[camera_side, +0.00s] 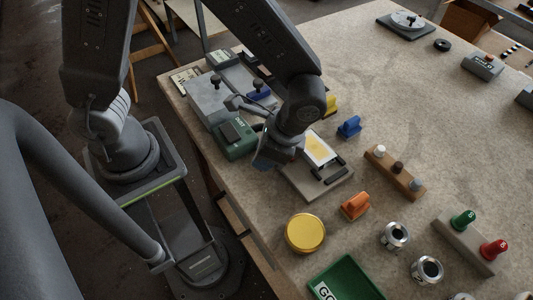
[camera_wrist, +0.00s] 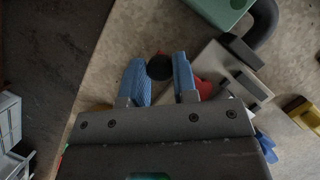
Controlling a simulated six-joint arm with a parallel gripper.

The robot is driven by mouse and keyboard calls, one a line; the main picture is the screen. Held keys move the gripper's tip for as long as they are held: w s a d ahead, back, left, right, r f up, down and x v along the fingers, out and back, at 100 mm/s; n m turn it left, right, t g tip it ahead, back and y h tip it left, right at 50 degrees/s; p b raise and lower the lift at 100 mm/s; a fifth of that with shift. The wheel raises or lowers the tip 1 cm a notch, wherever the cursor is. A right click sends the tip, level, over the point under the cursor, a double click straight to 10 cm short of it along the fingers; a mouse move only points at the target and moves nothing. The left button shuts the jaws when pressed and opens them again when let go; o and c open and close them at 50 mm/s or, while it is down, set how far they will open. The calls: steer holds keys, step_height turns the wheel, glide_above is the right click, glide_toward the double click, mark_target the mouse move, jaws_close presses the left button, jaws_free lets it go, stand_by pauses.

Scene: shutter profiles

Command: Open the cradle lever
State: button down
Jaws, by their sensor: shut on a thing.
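The cradle appears to be the pale block with dark bars (camera_side: 331,178) on the bench, with a white and yellow plate on it; it also shows as a grey block (camera_wrist: 218,66) in the wrist view. A round black knob (camera_wrist: 160,67), seemingly the lever's end, lies between the blue fingertips of my gripper (camera_wrist: 160,79). My gripper is shut on this knob. A red piece (camera_wrist: 204,88) shows beside the right finger, partly hidden. In the side view my gripper (camera_side: 268,157) is at the cradle's left edge, and my wrist hides the knob.
A green box (camera_side: 235,140) and a grey box (camera_side: 213,100) stand close to my gripper on the left. A blue clip (camera_side: 349,128), an orange clip (camera_side: 355,206) and a yellow disc (camera_side: 305,233) sit around the cradle.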

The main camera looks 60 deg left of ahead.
stand_by(0.4)
steer(key=c, duration=0.9)
jaws_free()
steer(key=v, duration=1.4)
steer(key=s+a+r+n+t+h, duration=0.1)
steer(key=s+a+r+n+t, duration=0.1)
steer(key=a, duration=0.6)
steer(key=s+a+r+n+t+h, duration=0.2)
steer(key=s+a+r+n+t, duration=0.1)
steer(key=s+a+n+t, duration=0.2)
steer(key=a+n+t, duration=0.1)
steer(key=a+n, duration=0.1)
steer(key=a, duration=0.1)
steer(key=shift+r+t, duration=0.25)
steer(key=shift+t, duration=0.15)
